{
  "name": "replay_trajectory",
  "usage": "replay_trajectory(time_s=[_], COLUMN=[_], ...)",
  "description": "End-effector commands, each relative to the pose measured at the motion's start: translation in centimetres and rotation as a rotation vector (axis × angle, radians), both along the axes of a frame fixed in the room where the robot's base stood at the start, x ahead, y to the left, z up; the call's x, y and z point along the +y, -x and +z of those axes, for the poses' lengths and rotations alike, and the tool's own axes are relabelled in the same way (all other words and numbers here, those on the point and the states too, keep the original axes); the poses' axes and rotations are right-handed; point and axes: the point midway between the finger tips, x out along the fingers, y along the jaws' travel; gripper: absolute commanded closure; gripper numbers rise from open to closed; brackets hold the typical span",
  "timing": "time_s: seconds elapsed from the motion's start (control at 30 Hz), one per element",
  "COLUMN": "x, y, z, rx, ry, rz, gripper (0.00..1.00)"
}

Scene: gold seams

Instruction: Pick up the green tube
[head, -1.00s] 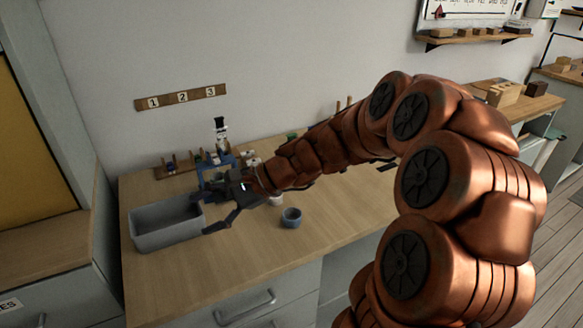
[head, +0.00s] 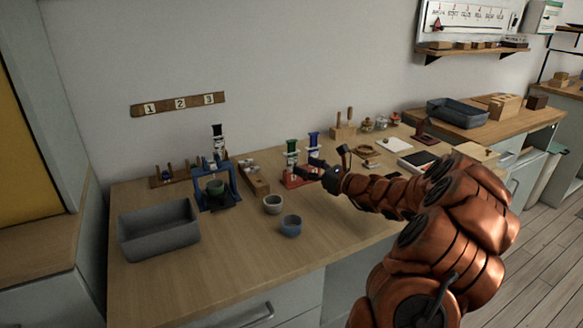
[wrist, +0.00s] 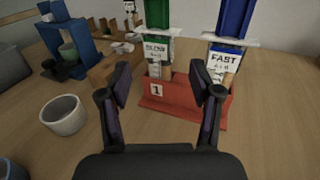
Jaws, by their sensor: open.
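The green tube (head: 292,147) stands upright in a red stand (head: 297,182) on the bench, left of a blue tube (head: 313,141). In the wrist view, the green tube (wrist: 157,14) rises past the top edge, with a white collar and a small printed label below it. The red stand (wrist: 185,105) bears a "1" tag. My gripper (wrist: 159,76) is open and empty; its fingers point towards the stand, with the green tube beyond and above the gap between them. In the head view, my gripper is close to the stand's right side.
A grey bin (head: 158,232), a blue frame (head: 215,188) with a green cup, a white cup (head: 272,204) and a blue-grey cup (head: 291,225) stand to the left. A wooden tray (head: 254,178) lies left of the stand. The bench front is clear.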

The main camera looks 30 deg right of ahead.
Motion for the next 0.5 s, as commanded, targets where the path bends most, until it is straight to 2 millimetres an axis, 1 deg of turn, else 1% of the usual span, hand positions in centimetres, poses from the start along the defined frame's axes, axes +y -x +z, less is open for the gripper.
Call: replay_trajectory(time_s=[0.17, 0.4, 0.5], x=[0.6, 1.5, 1.7], y=[-1.5, -4.4, -5.1], z=[-0.1, -0.2, -0.2], rx=[0.002, 0.003, 0.003], ry=[0.004, 0.005, 0.004], rz=[0.003, 0.002, 0.001], gripper=[0.36, 0.36, 0.36])
